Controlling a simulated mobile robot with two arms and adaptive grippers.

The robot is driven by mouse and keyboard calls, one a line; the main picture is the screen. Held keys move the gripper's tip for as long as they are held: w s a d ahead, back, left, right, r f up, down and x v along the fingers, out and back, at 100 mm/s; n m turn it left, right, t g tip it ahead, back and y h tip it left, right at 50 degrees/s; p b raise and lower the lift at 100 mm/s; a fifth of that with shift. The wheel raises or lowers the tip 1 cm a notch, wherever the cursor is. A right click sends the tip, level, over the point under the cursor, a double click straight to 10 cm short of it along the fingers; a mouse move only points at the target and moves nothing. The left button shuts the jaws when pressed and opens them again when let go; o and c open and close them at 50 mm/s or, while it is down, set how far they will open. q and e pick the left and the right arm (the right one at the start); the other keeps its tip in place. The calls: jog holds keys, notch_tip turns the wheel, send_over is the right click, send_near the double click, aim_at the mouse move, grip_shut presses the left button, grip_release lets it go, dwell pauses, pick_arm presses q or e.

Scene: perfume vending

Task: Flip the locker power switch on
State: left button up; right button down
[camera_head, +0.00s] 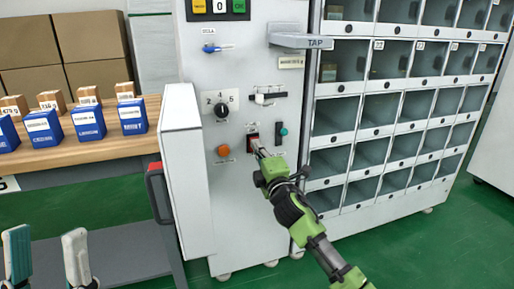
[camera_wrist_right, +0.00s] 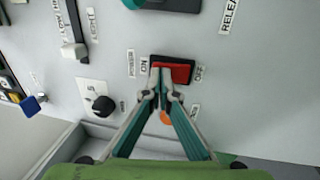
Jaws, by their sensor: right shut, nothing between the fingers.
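The power switch is a red rocker in a black frame, on the grey locker panel. In the right wrist view the red rocker (camera_wrist_right: 182,73) lies between an ON label (camera_wrist_right: 144,66) at its left and an OFF label (camera_wrist_right: 198,73) at its right. My right gripper (camera_wrist_right: 162,72) is shut and empty, its fingertips over the ON-side half of the rocker. Whether they touch it I cannot tell. In the head view my right gripper (camera_head: 258,147) covers part of the switch. My left gripper (camera_head: 46,238) is open and empty at the bottom left, fingers apart.
An orange button (camera_head: 223,150), a black knob (camera_head: 221,110) and a green-topped switch (camera_head: 282,132) surround the rocker. An open white door (camera_head: 185,175) juts out at the left. Locker compartments (camera_head: 333,115) fill the right. Blue boxes (camera_head: 88,121) stand on a wooden table.

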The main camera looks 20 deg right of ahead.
pick_arm(q)
jog(key=w+d+f+g+y+p, duration=0.1)
jog(key=w+f+g+y+p, duration=0.2)
jog(key=w+f+g, duration=0.6)
notch_tip(320, 180, down, 5)
jog(key=w, duration=0.2)
jog(key=shift+w+d+r+p, duration=0.15)
jog(key=shift+w+p, duration=0.15)
pick_arm(e)
jog(key=shift+w+r+g, duration=0.1)
jog(key=shift+w+g, duration=0.2)
jog(key=shift+g, duration=0.1)
